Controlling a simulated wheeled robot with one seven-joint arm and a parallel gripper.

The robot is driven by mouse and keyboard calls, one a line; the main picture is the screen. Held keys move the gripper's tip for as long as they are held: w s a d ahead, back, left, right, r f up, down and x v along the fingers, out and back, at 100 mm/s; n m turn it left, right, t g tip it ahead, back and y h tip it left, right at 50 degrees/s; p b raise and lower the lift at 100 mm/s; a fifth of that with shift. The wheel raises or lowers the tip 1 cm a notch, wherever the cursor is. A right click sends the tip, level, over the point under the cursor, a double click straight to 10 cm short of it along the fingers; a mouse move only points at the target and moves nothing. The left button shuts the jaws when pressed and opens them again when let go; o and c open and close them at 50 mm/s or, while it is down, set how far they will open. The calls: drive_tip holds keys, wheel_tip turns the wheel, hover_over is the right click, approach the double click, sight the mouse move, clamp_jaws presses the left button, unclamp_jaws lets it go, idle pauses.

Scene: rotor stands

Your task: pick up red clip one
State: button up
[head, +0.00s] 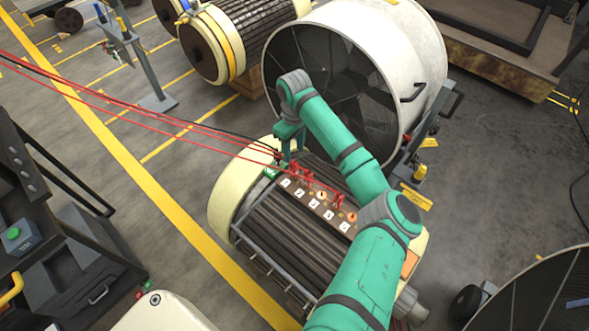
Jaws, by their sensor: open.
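Several red clips stand in a row on the terminal strip of the cream and dark rotor (262,232), in the middle of the head view. One red clip (297,165) is at the strip's upper left end, and another red clip (337,200) is further right. Which of them is red clip one is too small to tell. My gripper (285,158) points down over the strip's upper left end, close to the leftmost red clip. Its jaws are open; whether they touch or surround a clip cannot be told.
Red cables (150,112) and a black cable run from the left to the clips. A large white fan (415,45) stands behind the strip. A small grey stand (155,102) is at the upper left. Floor left of the rotor, along the yellow line (170,205), is clear.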

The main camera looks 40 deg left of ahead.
sight(293, 163)
drive_tip(key=shift+w+d+f, duration=0.1)
drive_tip(key=shift+d+f, duration=0.05)
drive_tip(key=shift+f, duration=0.15)
wheel_tip(293, 163, down, 4)
drive_tip(key=shift+f, duration=0.15)
drive_tip(key=shift+w+f, duration=0.1)
drive_tip(key=shift+f, duration=0.4)
drive_tip(key=f, duration=0.3)
drive_tip(key=shift+a+f, duration=0.15)
drive_tip(key=shift+a, duration=0.25)
drive_tip(key=shift+d+f, duration=0.1)
drive_tip(key=shift+f, duration=0.6)
drive_tip(key=shift+c, duration=0.6)
drive_tip(key=shift+w, duration=0.15)
clamp_jaws()
